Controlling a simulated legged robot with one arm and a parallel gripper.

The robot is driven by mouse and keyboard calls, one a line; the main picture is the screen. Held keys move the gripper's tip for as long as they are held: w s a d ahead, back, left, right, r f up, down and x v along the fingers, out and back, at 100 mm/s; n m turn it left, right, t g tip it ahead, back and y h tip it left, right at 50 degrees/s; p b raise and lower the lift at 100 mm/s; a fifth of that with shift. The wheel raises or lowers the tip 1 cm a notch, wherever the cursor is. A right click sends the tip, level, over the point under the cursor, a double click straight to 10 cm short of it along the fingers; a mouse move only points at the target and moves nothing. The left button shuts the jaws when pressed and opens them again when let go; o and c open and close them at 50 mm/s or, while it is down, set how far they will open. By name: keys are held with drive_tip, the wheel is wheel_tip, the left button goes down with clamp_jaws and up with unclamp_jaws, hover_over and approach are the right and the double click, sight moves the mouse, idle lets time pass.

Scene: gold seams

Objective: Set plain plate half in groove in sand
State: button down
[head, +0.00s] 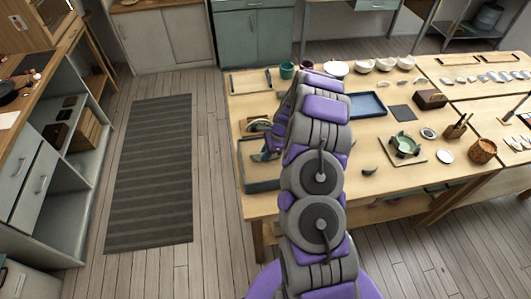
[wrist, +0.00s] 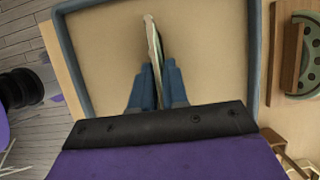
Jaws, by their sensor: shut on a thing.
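My gripper (wrist: 156,70) is shut on a thin pale plate half (wrist: 153,42), which shows nearly edge-on in the wrist view, standing up between the blue-grey fingers. Behind it is the sand tray (wrist: 75,60), with a blue-grey rim and smooth tan sand. I cannot make out a groove; the fingers and plate half cover part of the sand. Whether the plate half touches the sand cannot be told. In the head view the tray (head: 262,186) lies at the table's left front corner. My gripper (head: 266,152) is over its far part, and the held piece is not clear there.
In the head view, bowls (head: 364,65), a blue tray (head: 367,104) and a green broken bowl (head: 404,145) stand on the table.

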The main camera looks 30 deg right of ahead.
idle(0.7)
drive_tip(key=c, duration=1.1)
unclamp_jaws()
drive_tip(key=shift+c, duration=0.5)
drive_tip(key=shift+o, duration=0.4)
drive_tip(key=shift+r, duration=0.15)
drive_tip(key=shift+o, duration=1.2)
drive_tip(key=shift+r+p, duration=0.2)
drive_tip(key=shift+p, duration=0.15)
drive_tip(key=shift+r+p, duration=1.85)
drive_tip(key=shift+r, duration=0.75)
